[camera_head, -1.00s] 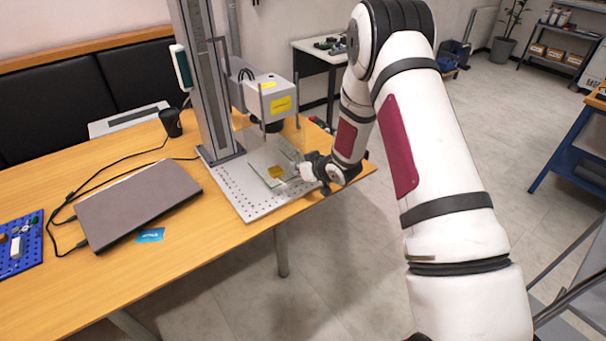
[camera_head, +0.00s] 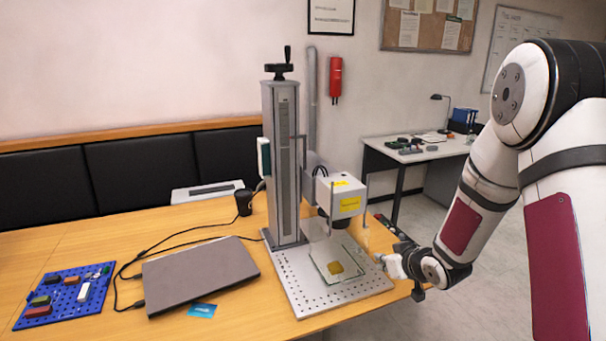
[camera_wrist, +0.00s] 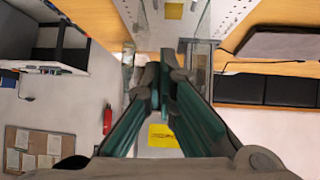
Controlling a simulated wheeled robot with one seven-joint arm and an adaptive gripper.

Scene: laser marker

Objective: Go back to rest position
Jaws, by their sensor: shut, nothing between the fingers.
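My gripper (camera_head: 388,266) is at the right edge of the laser marker's perforated base plate (camera_head: 304,299), with my arm reaching in from the right. In the wrist view my gripper (camera_wrist: 158,72) has its fingers together and holds nothing. The laser marker (camera_head: 284,150) stands on the wooden table, with its white head (camera_head: 340,194) above the plate. A yellow piece (camera_head: 335,268) lies under the head, inside clear panels. The yellow piece also shows in the wrist view (camera_wrist: 174,11), beyond the fingertips. The exact gap between fingertips and panels is hard to tell.
A closed laptop (camera_head: 200,275), a blue pegboard (camera_head: 66,295), a blue card (camera_head: 202,311) and a black cup (camera_head: 244,202) are on the wooden table (camera_head: 150,325). A side desk (camera_head: 415,154) stands behind. Open floor lies right of the table.

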